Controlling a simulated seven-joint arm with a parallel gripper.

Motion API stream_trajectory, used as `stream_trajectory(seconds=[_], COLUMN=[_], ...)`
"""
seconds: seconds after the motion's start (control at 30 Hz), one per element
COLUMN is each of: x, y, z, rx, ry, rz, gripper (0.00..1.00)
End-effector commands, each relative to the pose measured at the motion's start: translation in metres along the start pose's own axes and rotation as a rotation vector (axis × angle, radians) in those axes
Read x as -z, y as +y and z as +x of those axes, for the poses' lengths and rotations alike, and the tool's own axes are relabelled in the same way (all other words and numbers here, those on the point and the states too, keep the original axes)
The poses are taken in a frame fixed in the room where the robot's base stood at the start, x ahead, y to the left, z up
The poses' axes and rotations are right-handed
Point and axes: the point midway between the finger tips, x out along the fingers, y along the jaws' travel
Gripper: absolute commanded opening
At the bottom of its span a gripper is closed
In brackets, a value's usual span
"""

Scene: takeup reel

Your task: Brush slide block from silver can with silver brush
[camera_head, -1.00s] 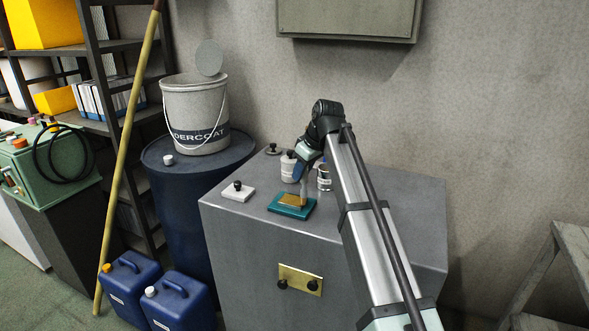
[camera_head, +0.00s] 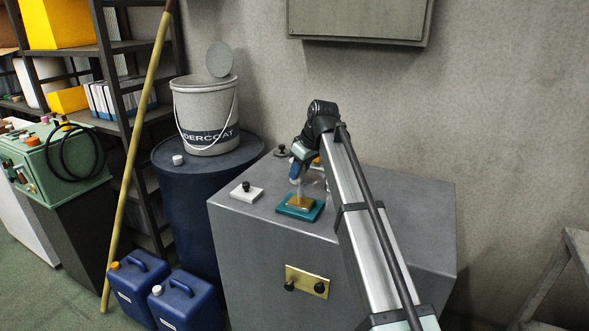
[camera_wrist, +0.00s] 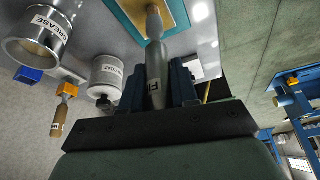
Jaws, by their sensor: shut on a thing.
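My gripper (camera_head: 297,170) is shut on the silver brush (camera_wrist: 155,55), which hangs nearly upright with its head down. The brush head is at the brass-coloured slide block (camera_head: 300,202), touching it or just above; I cannot tell which. The slide block, on its teal base (camera_head: 285,211), also shows at the top of the wrist view (camera_wrist: 172,12). The silver can (camera_wrist: 38,35), labelled GREASE, stands left of the gripper in the wrist view. In the head view it is mostly hidden by my arm.
A white labelled pot (camera_wrist: 107,72) and another brush with an orange ferrule (camera_wrist: 62,108) are close to the gripper. A white block with a black knob (camera_head: 246,190) sits left of the teal base. The grey cabinet top (camera_head: 400,195) is clear at right.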

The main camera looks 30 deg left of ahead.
Motion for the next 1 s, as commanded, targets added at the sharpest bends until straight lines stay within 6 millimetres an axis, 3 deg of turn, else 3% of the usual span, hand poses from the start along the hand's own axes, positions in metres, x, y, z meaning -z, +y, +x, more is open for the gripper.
stream_trajectory(seconds=[0.4,1.0], x=[-0.035,0.018], y=[0.010,-0.004], z=[-0.014,0.007], rx=[0.000,0.001], ry=[0.000,0.000], rz=[0.002,0.000], gripper=[0.00,0.00])
